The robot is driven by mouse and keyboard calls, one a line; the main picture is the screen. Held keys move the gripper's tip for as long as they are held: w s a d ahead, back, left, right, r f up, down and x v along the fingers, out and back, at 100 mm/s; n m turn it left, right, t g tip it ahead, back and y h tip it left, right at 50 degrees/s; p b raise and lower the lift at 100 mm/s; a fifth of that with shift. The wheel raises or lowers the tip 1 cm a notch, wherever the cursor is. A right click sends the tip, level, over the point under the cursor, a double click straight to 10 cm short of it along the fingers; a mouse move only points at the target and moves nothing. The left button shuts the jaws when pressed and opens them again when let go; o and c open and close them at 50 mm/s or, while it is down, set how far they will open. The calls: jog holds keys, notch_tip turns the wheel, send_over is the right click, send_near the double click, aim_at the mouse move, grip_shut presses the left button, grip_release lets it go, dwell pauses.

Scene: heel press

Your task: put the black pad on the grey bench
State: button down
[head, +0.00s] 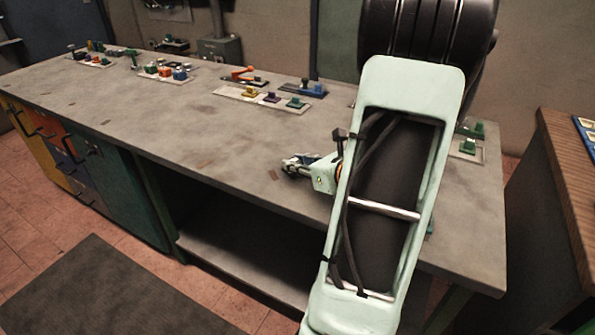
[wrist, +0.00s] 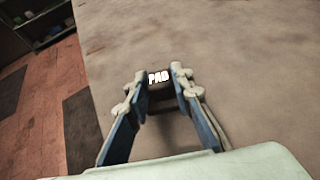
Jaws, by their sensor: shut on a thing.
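The black pad (wrist: 160,88), with a white "PAD" label, sits between my fingertips in the wrist view. My gripper (wrist: 159,82) is shut on it. In the head view my gripper (head: 290,166) is over the grey bench (head: 190,112), near its front edge, and the pad is too small there to make out. The bench top (wrist: 230,50) fills most of the wrist view behind the pad. I cannot tell whether the pad touches the bench or hangs just above it.
Boards with coloured blocks stand along the back of the bench, such as a white strip (head: 262,101) and a blue board (head: 303,91). A wooden table (head: 565,190) stands at the right. The middle of the bench is largely clear.

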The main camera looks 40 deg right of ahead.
jog(key=shift+f+b, duration=0.4)
jog(key=shift+f, duration=0.7)
jog(key=shift+f, duration=0.1)
jog(key=c, duration=1.7)
grip_release()
jog(key=p+v, duration=0.2)
jog(key=v, duration=1)
jog(key=shift+s, duration=0.1)
